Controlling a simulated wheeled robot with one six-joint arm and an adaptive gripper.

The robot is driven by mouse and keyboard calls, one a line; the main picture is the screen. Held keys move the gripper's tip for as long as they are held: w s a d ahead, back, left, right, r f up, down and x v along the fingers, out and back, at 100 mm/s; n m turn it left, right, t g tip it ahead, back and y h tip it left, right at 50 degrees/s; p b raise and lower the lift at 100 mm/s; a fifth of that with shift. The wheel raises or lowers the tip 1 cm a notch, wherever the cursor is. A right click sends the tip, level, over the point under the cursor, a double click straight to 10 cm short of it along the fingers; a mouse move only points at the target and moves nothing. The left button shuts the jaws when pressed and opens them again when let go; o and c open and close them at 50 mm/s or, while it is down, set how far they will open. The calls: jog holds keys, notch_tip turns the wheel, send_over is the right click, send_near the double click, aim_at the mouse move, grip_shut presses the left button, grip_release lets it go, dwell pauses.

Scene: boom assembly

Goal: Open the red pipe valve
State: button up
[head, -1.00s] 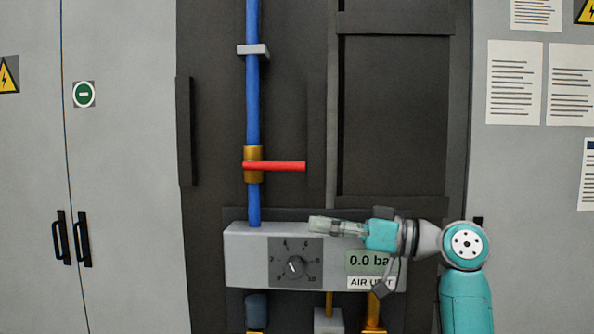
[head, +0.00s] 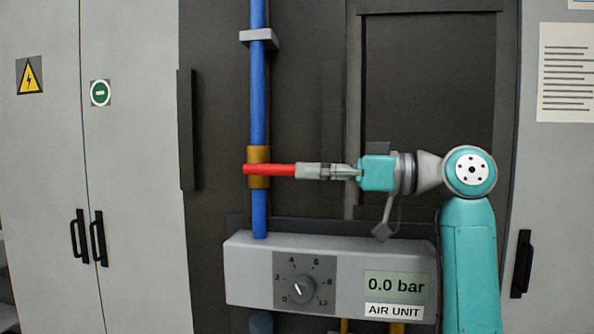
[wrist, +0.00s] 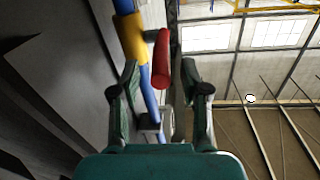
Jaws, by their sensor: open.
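The red valve handle (head: 280,170) sticks out horizontally to the right from a brass valve body (head: 257,182) on the vertical blue pipe (head: 257,110). My gripper (head: 305,171) is level with the handle, at its right end, its fingers pointing left. In the wrist view the red handle (wrist: 161,60) lies between the two open fingers of my gripper (wrist: 158,75), with the brass body (wrist: 131,38) and blue pipe (wrist: 124,6) beyond. The fingers stand apart from the handle on both sides. In the head view the fingers hide the handle's right tip.
Below is the grey air unit (head: 250,265) with a dial (head: 303,288) and a display (head: 396,286) reading 0.0 bar. A grey bracket (head: 258,36) holds the pipe above. Dark panels stand behind; grey cabinet doors (head: 130,200) are at the left.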

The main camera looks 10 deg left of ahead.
aim_at(283, 170)
jog(key=shift+w+a, duration=0.2)
jog(key=shift+a, duration=1.45)
grip_shut()
